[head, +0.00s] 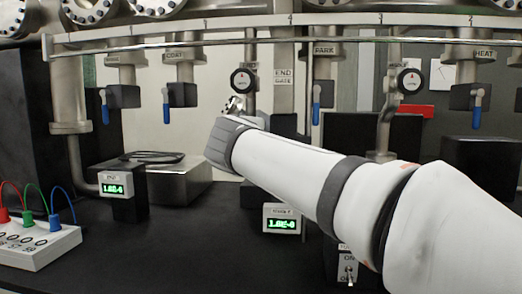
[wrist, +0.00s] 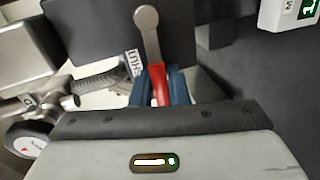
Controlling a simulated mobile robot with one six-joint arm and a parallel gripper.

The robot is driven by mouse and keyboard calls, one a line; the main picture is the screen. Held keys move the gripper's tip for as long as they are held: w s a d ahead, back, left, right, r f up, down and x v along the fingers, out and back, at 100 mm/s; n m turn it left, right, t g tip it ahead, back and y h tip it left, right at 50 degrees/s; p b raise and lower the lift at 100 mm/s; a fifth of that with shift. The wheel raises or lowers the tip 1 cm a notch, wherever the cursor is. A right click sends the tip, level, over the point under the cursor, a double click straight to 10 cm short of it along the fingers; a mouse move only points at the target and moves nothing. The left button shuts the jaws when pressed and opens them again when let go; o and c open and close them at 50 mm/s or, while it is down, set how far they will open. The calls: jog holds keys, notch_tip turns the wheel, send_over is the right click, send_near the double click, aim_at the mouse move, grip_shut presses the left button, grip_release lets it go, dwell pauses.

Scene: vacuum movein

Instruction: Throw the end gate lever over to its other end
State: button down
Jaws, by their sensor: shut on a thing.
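The end gate lever shows in the wrist view: a grey metal arm (wrist: 149,40) with a rounded end at the top and a red grip (wrist: 157,76) below. My gripper (wrist: 158,90) is shut on the red grip, with one blue finger on each side. The lever stands in front of a dark block (wrist: 100,28). A label reading SHUT (wrist: 132,62) sits just left of the lever. In the head view the END GATE sign (head: 283,77) hangs above my arm. The lever and my fingertips are hidden there behind my wrist.
Blue-handled levers (head: 167,108) hang on both sides under the long rail (head: 270,37). A round gauge (head: 243,80) is close above my wrist. A display box (head: 282,218) stands below my arm, and a switch box (head: 347,268) stands near the front.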

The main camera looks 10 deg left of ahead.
jog(key=c, duration=1.5)
grip_release()
jog(key=shift+r, duration=0.55)
jog(key=shift+f, duration=0.2)
jog(key=p+v, duration=0.1)
jog(key=v, duration=0.6)
jog(key=shift+s, duration=0.45)
